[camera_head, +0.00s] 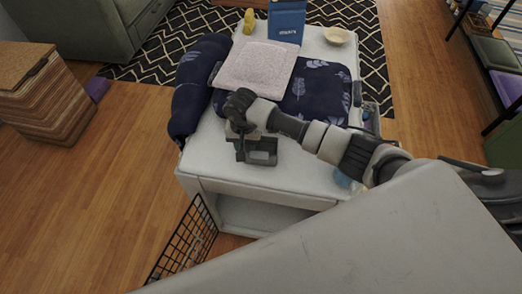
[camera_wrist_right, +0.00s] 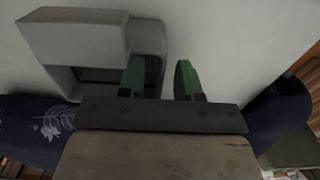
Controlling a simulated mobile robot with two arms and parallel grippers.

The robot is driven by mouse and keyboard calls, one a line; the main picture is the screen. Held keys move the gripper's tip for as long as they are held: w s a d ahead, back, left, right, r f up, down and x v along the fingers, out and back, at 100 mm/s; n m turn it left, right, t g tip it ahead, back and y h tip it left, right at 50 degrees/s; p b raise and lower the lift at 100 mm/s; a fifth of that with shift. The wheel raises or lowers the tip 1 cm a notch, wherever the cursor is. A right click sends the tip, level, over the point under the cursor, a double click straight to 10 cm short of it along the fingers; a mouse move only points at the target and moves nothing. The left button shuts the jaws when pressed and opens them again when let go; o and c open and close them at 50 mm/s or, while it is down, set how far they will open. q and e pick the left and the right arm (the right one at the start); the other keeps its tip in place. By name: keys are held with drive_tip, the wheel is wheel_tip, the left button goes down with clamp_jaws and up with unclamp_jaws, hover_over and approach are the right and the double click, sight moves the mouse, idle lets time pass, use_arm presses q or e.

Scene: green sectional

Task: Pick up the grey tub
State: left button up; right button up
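The grey tub (camera_head: 262,158) stands near the front of the white table, right under my right gripper (camera_head: 240,137). In the right wrist view the tub (camera_wrist_right: 75,38) is a boxy grey shape with a dark hollow, at the upper left. My right gripper (camera_wrist_right: 160,80) is open, with its two green fingers apart. The left finger overlaps the tub's right side in the picture, and part of the tub's wall shows between the fingers. I cannot tell whether they touch. The right finger is over bare white tabletop. My left gripper is not in view.
On the white table (camera_head: 200,150) lie a dark blue leaf-patterned cloth (camera_head: 312,92), a pale textured square (camera_head: 257,68), a blue box (camera_head: 287,20), a yellow object (camera_head: 249,20) and a cream bowl (camera_head: 337,35). A dark rolled fabric (camera_head: 193,85) hangs at the left edge.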

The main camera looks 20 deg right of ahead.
drive_tip(key=shift+f, duration=0.25)
clamp_jaws()
drive_tip(key=shift+r, duration=0.15)
drive_tip(key=shift+r, duration=0.3)
drive_tip(key=r, duration=0.3)
drive_tip(key=shift+s+r, duration=0.4)
drive_tip(key=s+a+r, duration=0.1)
drive_tip(key=s+r, duration=0.5)
drive_tip(key=s, duration=0.4)
drive_tip(key=shift+s+r, duration=0.2)
drive_tip(key=shift+s, duration=0.2)
